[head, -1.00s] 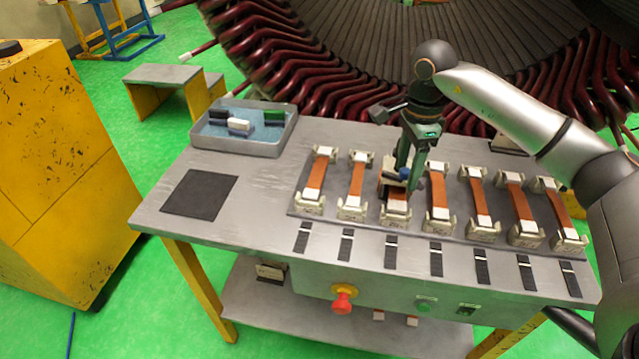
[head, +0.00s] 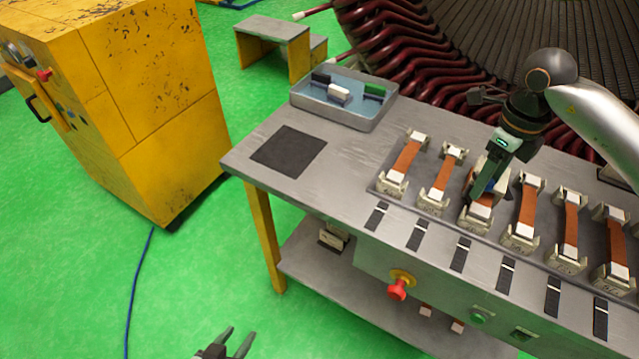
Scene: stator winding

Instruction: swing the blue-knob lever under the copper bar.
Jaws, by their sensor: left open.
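Several copper bars lie in pale holders on the grey workbench, among them the leftmost bar (head: 407,156), the second bar (head: 442,178) and the fourth bar (head: 526,205). My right gripper (head: 478,197) points down at the third copper bar (head: 481,212) and covers part of it. A small patch of blue shows by its fingers, but I cannot make out a lever shape there. Whether its fingers are closed on anything is hidden. My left gripper (head: 238,342) is at the bottom edge, open and empty, over the green floor and apart from the bench.
A blue-lined tray (head: 345,112) with small blocks stands at the bench's back left, near a dark square mat (head: 288,151). A red stop button (head: 397,289) juts from the bench front. A yellow cabinet (head: 150,100) stands left. The large stator (head: 440,75) rises behind.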

